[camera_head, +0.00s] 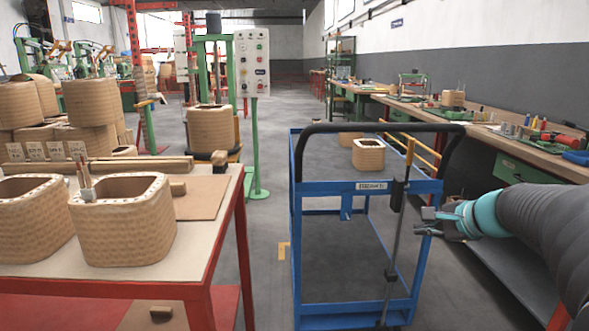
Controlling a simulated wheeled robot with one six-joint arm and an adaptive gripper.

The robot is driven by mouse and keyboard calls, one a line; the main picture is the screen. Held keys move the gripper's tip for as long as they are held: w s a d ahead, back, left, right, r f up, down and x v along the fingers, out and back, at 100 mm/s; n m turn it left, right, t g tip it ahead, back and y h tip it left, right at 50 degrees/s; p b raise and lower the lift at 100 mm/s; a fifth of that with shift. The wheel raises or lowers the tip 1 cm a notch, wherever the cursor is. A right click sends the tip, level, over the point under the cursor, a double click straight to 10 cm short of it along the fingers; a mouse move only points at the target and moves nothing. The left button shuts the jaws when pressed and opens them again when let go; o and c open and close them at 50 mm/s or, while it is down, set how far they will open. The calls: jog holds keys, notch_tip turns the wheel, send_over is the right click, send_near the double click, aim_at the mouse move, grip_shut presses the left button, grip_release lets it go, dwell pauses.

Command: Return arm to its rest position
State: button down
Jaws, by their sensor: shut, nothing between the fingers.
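My arm comes in from the right edge, grey with a teal wrist joint. My gripper (428,222) is at its left end, small and partly dark in this view. It is shut and empty, in front of the right side of the blue cart (318,188), near the cart's upright post. I cannot tell how far it is from the post.
A red-legged table (215,205) with large coils (125,222) stands at left. Stacked coils are behind it. A green control stand (252,120) stands behind the cart. A workbench (480,128) with tools runs along the right wall. The central aisle floor (292,95) is clear.

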jog(key=s+a+f+n+g+h, duration=0.1)
jog(key=s+a+n, duration=0.3)
jog(key=s, duration=0.5)
jog(key=s+a+f+n+g+h, duration=0.1)
jog(key=s+a+f+n, duration=0.3)
jog(key=s+n, duration=0.3)
jog(key=s+a+f+n+g+h, duration=0.2)
jog(key=s+a+f+n, duration=0.1)
jog(key=s, duration=0.7)
jog(key=shift+s+a+n, duration=0.35)
jog(key=shift+a+n, duration=0.55)
jog(key=shift+n, duration=0.5)
